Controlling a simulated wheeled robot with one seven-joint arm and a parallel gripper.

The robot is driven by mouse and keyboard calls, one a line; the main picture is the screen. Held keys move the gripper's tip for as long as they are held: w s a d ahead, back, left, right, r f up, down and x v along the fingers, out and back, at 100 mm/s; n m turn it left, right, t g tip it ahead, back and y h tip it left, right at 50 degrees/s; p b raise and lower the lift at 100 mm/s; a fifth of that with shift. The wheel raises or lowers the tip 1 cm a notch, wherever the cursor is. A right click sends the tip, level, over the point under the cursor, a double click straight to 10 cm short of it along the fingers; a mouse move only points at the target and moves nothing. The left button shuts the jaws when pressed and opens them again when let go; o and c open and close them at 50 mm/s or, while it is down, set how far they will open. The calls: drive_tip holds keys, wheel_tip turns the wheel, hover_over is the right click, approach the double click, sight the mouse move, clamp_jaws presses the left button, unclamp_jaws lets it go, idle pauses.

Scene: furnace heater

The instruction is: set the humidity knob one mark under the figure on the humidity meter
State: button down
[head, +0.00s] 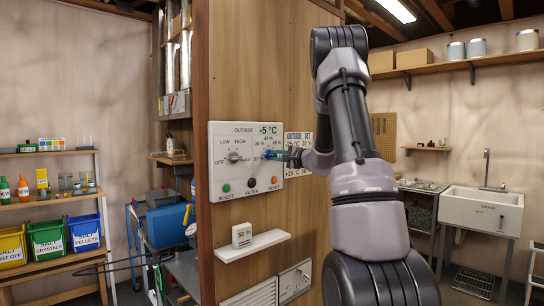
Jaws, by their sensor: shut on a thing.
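The white control panel (245,190) is on the wooden wall, with "OUTSIDE -5 °C" at its top. My gripper (272,155) comes in from the right and is shut at the right-hand dial, the humidity knob, which it mostly hides. Percent marks are printed around that dial, with 40 % at the top; its pointer cannot be made out. The humidity meter (242,235) is a small white box on the wall shelf below the panel, and appears to read 50 %.
The panel also has a fan knob (234,157) marked OFF, LOW and HIGH, and BOOST, FILTER and RESET buttons below. A printed OUTSIDE/SET card (293,136) is partly hidden behind my arm. The white shelf (266,243) juts out below.

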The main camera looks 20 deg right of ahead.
drive_tip(key=shift+m, duration=1.4)
drive_tip(key=m, duration=0.3)
drive_tip(key=shift+m, duration=0.8)
drive_tip(key=m, duration=0.4)
drive_tip(key=shift+m, duration=0.3)
